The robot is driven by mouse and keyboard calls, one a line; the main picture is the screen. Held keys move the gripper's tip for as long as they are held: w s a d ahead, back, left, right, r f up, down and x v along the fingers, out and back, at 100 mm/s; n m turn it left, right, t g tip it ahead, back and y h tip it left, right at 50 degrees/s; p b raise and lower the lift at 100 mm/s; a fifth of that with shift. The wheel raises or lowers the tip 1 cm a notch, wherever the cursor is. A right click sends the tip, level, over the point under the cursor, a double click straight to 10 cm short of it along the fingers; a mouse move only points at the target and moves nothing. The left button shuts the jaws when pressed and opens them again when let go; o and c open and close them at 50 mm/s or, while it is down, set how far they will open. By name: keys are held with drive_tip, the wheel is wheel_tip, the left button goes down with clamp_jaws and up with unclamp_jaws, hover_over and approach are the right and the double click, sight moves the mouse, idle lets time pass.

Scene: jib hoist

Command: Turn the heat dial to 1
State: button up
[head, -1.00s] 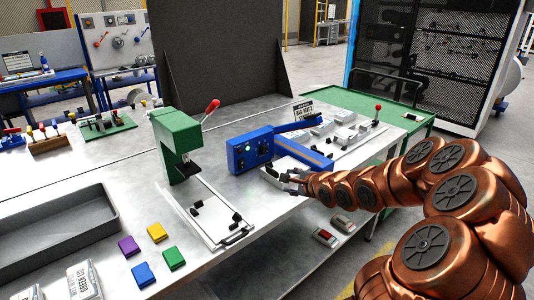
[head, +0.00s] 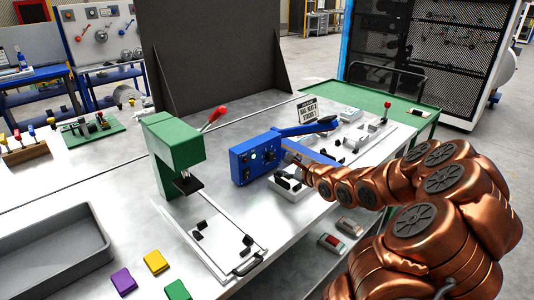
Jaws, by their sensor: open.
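A blue machine (head: 240,176) with a long blue lever arm stands on the grey workbench. Its front panel carries small dark knobs (head: 245,158) and a pale lit spot; the numbers are too small to read, so I cannot tell which knob is the heat dial or where it points. My gripper (head: 287,163), at the end of my copper arm, is beside the panel's right edge. It is open, and its fingertips are small and partly dark against the machine. Whether it touches a knob cannot be told.
A green press (head: 175,150) with a red-knobbed lever stands to the left, with a white fixture plate (head: 215,240) before it. A grey tray (head: 45,250) and coloured blocks (head: 155,262) lie nearer. A small sign (head: 308,110) and white fixtures stand behind the machine.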

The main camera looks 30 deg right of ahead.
sight(272, 158)
drive_tip(key=shift+x, duration=4.2)
drive_tip(key=shift+d, duration=0.1)
drive_tip(key=c, duration=0.9)
drive_tip(key=shift+o, duration=0.2)
drive_tip(key=shift+n+b, duration=0.3)
drive_tip(key=shift+b, duration=0.2)
drive_tip(key=shift+n, duration=0.3)
